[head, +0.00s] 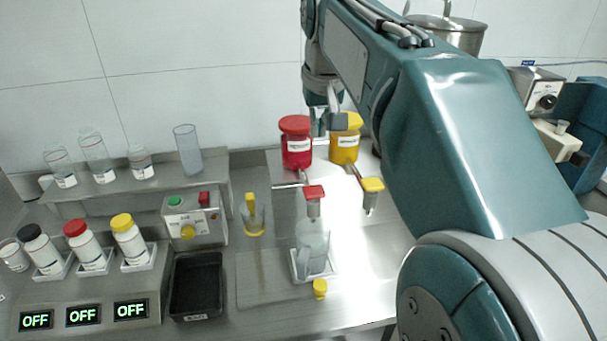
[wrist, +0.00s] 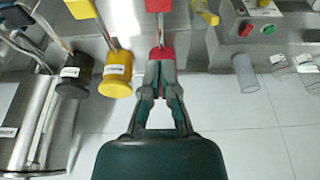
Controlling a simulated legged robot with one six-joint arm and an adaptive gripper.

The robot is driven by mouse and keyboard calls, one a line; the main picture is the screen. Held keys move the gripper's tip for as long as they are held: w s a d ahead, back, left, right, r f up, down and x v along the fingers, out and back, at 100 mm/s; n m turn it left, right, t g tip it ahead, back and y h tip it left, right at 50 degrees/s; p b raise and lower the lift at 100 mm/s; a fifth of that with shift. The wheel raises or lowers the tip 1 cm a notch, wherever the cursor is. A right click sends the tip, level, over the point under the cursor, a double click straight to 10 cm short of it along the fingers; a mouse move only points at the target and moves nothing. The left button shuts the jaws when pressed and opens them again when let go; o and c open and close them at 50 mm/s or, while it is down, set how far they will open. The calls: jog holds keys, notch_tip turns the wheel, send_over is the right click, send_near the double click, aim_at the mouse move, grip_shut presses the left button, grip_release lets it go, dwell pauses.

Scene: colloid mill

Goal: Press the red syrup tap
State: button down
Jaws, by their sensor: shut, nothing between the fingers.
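The red syrup tap (head: 314,192) has a flat red top and stands out on a metal pipe from the red container (head: 296,145) at the back of the steel counter. A clear jug (head: 312,250) stands below the tap on a white tray. My gripper (head: 319,128) is shut and empty, at the back beside the red container and well apart from the tap. In the wrist view my gripper (wrist: 160,66) covers part of the red container (wrist: 161,53), and the red tap (wrist: 158,6) shows at the top edge. I cannot tell whether the fingers touch the container.
A yellow container (head: 344,145) with a yellow tap (head: 372,186) is just right of the red one. A black container (wrist: 74,80) shows in the wrist view. A control box (head: 193,220), a black tray (head: 196,285) and several bottles fill the left. My arm covers the right.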

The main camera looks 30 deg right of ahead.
aim_at(313, 191)
jog(key=x, duration=1.2)
jog(key=shift+s+f, duration=0.25)
jog(key=shift+f, duration=0.8)
jog(key=shift+a+f, duration=0.1)
jog(key=shift+f, duration=0.8)
jog(key=w+d+v, duration=0.1)
jog(key=v, duration=1.3)
jog(key=shift+a, duration=0.45)
